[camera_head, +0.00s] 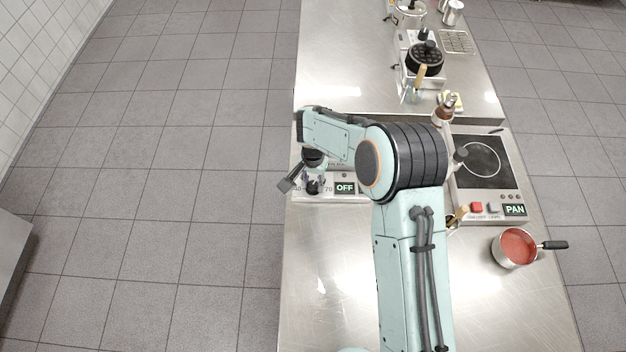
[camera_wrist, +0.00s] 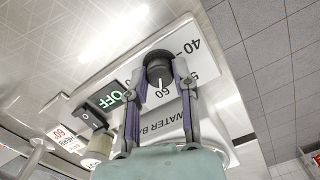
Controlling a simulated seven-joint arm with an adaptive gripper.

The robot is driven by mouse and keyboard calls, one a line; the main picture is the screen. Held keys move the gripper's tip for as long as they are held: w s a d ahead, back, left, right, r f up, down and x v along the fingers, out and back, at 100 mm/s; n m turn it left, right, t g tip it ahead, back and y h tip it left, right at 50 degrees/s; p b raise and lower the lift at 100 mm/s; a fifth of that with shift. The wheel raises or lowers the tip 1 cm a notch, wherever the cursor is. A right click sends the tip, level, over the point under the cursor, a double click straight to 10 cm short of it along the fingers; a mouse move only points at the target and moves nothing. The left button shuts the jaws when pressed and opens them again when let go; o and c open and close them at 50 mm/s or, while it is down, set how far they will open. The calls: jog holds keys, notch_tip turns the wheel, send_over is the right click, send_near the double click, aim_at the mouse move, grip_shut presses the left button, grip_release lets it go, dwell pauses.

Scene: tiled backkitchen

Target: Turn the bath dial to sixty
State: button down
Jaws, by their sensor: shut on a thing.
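The bath dial is a black round knob (camera_wrist: 158,64) on the white front panel of the water bath (camera_wrist: 178,140). In the wrist view my gripper (camera_wrist: 160,72) has one finger on each side of the knob and is shut on it. The printed 60 (camera_wrist: 162,92) lies on the gripper side of the knob, with a short white line pointing toward it. I cannot tell whether that line belongs to the knob or the panel. The 40 is further up, and the 50 is partly hidden by a finger. The display (camera_wrist: 111,96) reads OFF. In the head view my gripper (camera_head: 314,182) is at the panel's front.
A black switch (camera_wrist: 88,119) sits beside the display. To the right in the head view are a hob (camera_head: 485,165) with a PAN display and a pot of red sauce (camera_head: 515,247). A black pan (camera_head: 425,58) stands further back. The front counter left of my arm is clear.

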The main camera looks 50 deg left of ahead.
aim_at(313, 184)
jog(key=shift+f, duration=0.1)
jog(key=c, duration=0.9)
grip_release()
jog(key=shift+o, duration=0.2)
notch_tip(313, 184, up, 12)
